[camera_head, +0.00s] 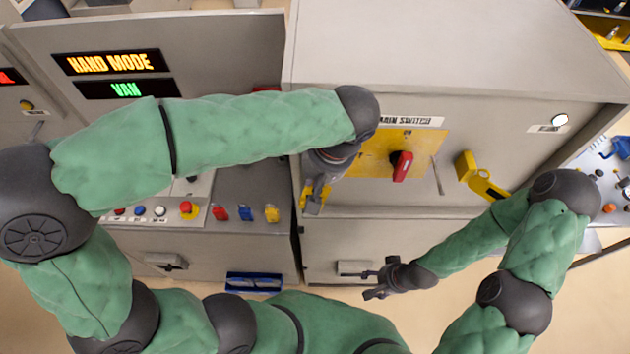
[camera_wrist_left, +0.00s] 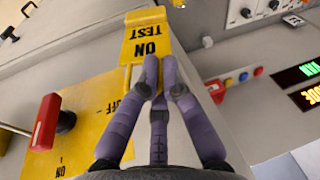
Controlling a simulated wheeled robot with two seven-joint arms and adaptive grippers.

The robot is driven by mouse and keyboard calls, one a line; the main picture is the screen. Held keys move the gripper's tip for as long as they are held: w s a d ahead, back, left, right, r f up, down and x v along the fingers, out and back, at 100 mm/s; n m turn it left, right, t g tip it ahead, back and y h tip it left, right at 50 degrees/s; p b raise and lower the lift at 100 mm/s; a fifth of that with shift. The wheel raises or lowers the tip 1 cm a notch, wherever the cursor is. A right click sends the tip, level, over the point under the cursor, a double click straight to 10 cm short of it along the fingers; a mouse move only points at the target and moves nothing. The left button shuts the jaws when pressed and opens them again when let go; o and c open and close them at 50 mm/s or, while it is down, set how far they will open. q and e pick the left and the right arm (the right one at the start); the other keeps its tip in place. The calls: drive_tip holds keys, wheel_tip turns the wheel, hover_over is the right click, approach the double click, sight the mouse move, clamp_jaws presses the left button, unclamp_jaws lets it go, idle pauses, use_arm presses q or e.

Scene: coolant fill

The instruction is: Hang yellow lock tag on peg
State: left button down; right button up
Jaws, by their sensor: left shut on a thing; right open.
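The yellow lock tag in my left gripper (camera_head: 318,190) shows as a small yellow edge (camera_head: 303,196) in the head view. In the left wrist view it is a yellow plate (camera_wrist_left: 148,44) lettered "ON TEST", upside down, at the fingertips (camera_wrist_left: 165,68). The fingers are shut on its lower part and hide some of it. A thin grey rod, apparently the peg (camera_head: 438,175), stands out from the cabinet right of the red switch handle (camera_head: 401,166). The held tag is left of the switch, apart from the rod. My right gripper (camera_head: 374,282) is open and empty, low in front of the cabinet.
The red handle sits on a yellow switch plate (camera_head: 360,164) between the left gripper and the rod. Another yellow piece (camera_head: 483,182) is on the cabinet right of the rod. A console with buttons (camera_head: 140,211) stands left. My left forearm crosses above it.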

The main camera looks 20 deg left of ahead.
use_arm(q)
drive_tip(key=w, duration=0.1)
drive_tip(key=w+a+f, duration=0.1)
drive_tip(key=w, duration=0.1)
drive_tip(key=w+f+b, duration=0.1)
drive_tip(key=w, duration=0.1)
drive_tip(key=shift+a, duration=0.35)
idle(0.5)
drive_tip(key=shift+s+f, duration=0.15)
drive_tip(key=shift+f, duration=0.1)
idle(0.3)
drive_tip(key=c, duration=1.3)
unclamp_jaws()
drive_tip(key=shift+c, duration=0.2)
drive_tip(key=w+v, duration=0.1)
drive_tip(key=v, duration=0.5)
drive_tip(key=s+d, duration=0.4)
drive_tip(key=d, duration=0.7)
drive_tip(key=shift+s, duration=0.35)
